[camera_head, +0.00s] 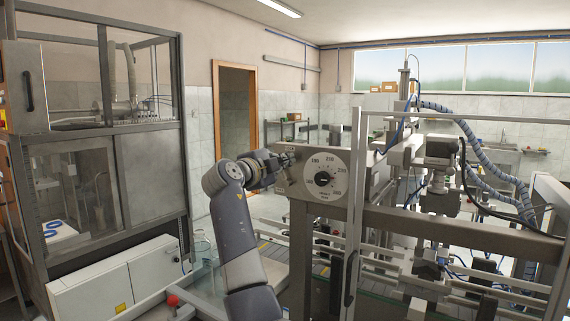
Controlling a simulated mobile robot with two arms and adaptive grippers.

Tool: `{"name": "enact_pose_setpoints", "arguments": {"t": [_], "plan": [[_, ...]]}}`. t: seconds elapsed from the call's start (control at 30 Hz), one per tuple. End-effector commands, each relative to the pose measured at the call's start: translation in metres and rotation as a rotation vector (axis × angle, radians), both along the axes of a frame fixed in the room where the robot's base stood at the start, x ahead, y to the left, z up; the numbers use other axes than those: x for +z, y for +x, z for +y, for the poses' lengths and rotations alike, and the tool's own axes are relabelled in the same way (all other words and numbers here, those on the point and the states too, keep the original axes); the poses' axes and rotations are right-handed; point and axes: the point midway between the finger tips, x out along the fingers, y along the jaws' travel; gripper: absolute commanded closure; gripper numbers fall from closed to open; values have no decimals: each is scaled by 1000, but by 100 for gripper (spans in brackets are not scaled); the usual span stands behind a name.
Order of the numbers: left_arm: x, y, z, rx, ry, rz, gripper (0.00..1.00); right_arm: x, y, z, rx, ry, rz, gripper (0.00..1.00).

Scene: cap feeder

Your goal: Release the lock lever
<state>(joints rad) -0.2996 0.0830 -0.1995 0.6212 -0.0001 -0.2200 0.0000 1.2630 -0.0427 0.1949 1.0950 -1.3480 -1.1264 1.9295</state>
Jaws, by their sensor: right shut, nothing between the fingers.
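My right gripper (287,158) is at the left edge of a grey metal plate on the machine. It is small and dark in the picture; it is shut, with nothing seen between its fingers. The plate carries a round pale dial (332,168) with printed numbers and a dark knob (323,179) at its centre, to the right of the gripper. I cannot make out a lock lever clearly; the area by the fingertips is partly covered by the gripper and wrist. Whether the fingers touch the plate cannot be told. My left gripper is not in view.
The machine's frame, with an upright post (357,230) and a horizontal beam (455,232), fills the right side. A conveyor with rails runs below. A glazed cabinet (110,190) stands at the left, with a white box (115,280) before it. A red knob (172,300) is low left.

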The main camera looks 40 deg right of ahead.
Motion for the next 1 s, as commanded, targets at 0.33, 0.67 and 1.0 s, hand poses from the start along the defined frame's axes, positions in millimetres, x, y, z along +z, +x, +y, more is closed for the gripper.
{"name": "enact_pose_setpoints", "arguments": {"t": [0.33, 0.67, 1.0], "plan": [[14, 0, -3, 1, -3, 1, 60, 1, 21, 7, -3, -124, 304, 100], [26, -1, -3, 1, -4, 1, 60, -5, 37, 14, -3, -222, 541, 100], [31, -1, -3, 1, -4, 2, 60, -11, 45, 18, -3, -275, 669, 100]]}}
